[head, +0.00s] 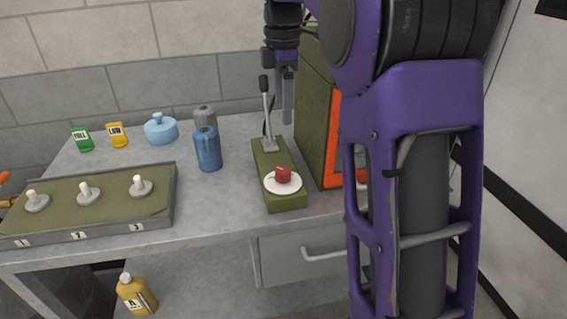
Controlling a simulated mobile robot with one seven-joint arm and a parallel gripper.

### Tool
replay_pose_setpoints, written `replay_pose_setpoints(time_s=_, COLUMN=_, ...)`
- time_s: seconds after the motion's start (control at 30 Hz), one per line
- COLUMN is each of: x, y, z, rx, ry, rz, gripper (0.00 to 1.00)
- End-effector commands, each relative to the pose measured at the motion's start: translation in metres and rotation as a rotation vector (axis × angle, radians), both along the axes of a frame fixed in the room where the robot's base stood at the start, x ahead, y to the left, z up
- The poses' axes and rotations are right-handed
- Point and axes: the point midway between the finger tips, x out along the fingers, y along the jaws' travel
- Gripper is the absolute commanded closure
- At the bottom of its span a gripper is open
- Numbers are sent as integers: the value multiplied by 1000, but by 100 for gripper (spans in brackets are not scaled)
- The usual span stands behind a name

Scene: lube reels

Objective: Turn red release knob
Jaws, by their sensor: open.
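The red release knob (283,175) sits on a round white dial plate on top of a narrow olive-green box (287,201) near the front of the workbench. A grey lever (267,115) with a black grip rises from the back of the same box. My gripper (285,108) points down above the back part of the box, close to the lever and apart from the knob. It is open and seen nearly edge-on; whether it touches the lever cannot be told. The knob is in clear view.
A tall green cabinet with an orange frame (333,140) stands right of the box, partly hidden by my arm. A drawer handle (322,254) juts out below.

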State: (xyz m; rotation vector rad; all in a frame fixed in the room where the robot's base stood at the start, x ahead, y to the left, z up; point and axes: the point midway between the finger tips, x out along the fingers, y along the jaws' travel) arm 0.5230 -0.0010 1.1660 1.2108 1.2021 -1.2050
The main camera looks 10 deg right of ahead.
Motion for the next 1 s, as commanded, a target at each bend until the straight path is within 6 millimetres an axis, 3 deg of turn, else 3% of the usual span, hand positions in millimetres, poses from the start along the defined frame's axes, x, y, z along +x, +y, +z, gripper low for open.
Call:
replay_pose_setpoints(time_s=0.17, x=-2, y=0, z=-16, rx=5, ry=13, rz=1, gripper=22)
replay_pose_setpoints(time_s=0.7, x=-2, y=0, z=-129, rx=3, ry=12, rz=0, gripper=22)
replay_pose_setpoints(time_s=1.0, x=-2, y=0, z=-170, rx=4, ry=9, rz=1, gripper=22)
